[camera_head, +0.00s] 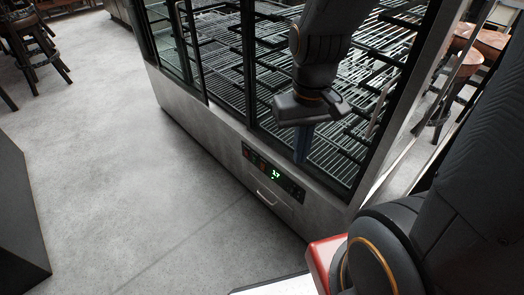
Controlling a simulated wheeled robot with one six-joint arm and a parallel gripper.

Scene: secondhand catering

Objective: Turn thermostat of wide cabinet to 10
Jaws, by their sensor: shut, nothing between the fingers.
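The wide cabinet (196,122) is a glass-fronted display case with wire shelves and a grey metal base. Its thermostat (262,163) is a dark panel low on the base, with small buttons and a green lit readout (276,174). The digits are small and look like 3.7. My gripper (301,157) points down in front of the glass, above and a little right of the readout. Its fingers look closed and empty. In this view they stand apart from the panel; their depth from the cabinet front is hard to tell.
A small handle (267,197) sits on the base below the panel. Bar stools (30,42) stand at the far left, and a dark block (18,215) at the left edge. Round-topped stools (486,42) show at right. The floor (130,190) before the cabinet is clear.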

